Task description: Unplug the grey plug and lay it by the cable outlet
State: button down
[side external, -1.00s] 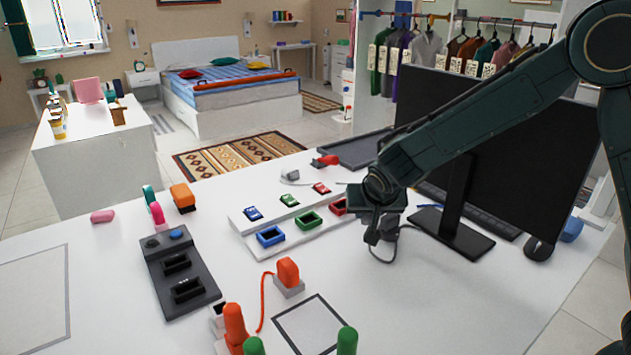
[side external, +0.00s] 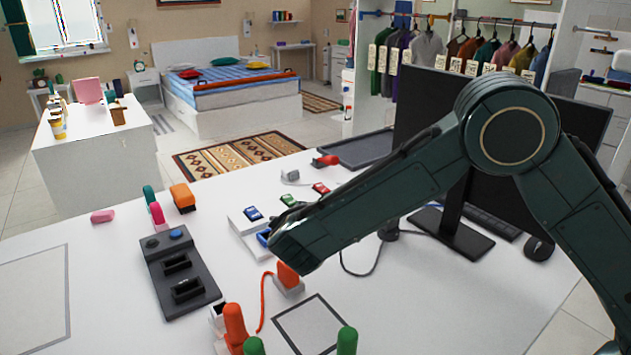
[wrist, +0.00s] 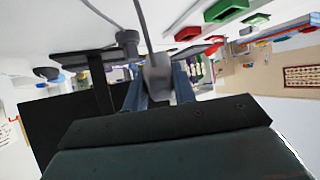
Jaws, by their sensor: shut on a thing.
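The grey plug (wrist: 158,75) sits between the fingers of my gripper (wrist: 158,92) in the wrist view, with its cable running up out of the picture. The gripper is shut on it, and it appears clear of any socket. In the side view that cable (side external: 362,272) loops on the white table to the left of the outlet, then passes behind my arm.
A black monitor (side external: 425,115) stands behind my arm, with a mouse (side external: 539,247) at right. A dark socket block (side external: 160,264) lies left. Coloured trays, an orange plug (side external: 288,276) and a red-orange piece (side external: 234,322) stand nearby. The table around the cable loop is clear.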

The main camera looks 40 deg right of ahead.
jog(key=shift+f, duration=0.25)
jog(key=shift+f, duration=2.9)
jog(key=c, duration=1.1)
grip_release()
jog(key=shift+o, duration=0.7)
jog(key=shift+o, duration=1.2)
